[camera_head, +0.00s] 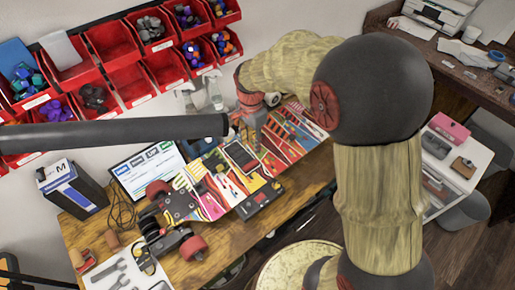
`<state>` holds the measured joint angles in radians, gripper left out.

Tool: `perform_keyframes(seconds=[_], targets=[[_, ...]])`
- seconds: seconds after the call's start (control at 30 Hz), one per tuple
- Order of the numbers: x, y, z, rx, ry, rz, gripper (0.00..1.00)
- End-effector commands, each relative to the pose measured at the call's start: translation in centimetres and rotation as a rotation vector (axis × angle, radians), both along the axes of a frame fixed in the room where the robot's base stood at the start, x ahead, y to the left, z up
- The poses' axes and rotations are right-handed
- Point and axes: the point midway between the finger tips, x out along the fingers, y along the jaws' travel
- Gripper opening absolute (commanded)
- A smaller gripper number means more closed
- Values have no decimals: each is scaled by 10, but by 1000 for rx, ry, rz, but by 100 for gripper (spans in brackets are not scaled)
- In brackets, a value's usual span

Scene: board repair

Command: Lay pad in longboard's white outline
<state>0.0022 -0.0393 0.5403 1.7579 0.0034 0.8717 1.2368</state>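The longboard (210,198) lies across the wooden workbench, with a colourful striped deck and red wheels at its near-left end. A dark rectangle with a pale edge (240,157) shows on the middle of the deck; I cannot tell whether it is the pad, the bare white outline, or both. My gripper (250,132) is above the deck, just beyond and right of the dark rectangle. Its fingers are small and partly hidden by my arm, so I cannot tell whether it is open or holds anything.
A black box (262,199) sits at the deck's near edge. A screen (148,170) and a battery-like box (72,188) stand at left. Red bins (112,45) hang on the wall behind. Tools (118,272) lie front left. A white drawer unit (450,165) stands right.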

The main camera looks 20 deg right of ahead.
Motion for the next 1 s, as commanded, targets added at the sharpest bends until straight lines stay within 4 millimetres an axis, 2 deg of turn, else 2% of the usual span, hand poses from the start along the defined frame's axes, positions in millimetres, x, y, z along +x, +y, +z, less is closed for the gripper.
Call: perform_keyframes(seconds=[0.17,0.3,0.4,0.5,0.6,0.73,0.83,1.0], targets=[[-22,0,53,-9,-77,168,31],[-63,0,109,-42,-175,416,31],[-98,0,140,-83,-241,600,31],[-134,0,163,-135,-303,780,31],[-167,0,177,-195,-354,942,31],[-198,0,184,-262,-397,1100,31],[-212,0,185,-295,-412,1174,31],[-218,0,185,-314,-419,1216,31]])
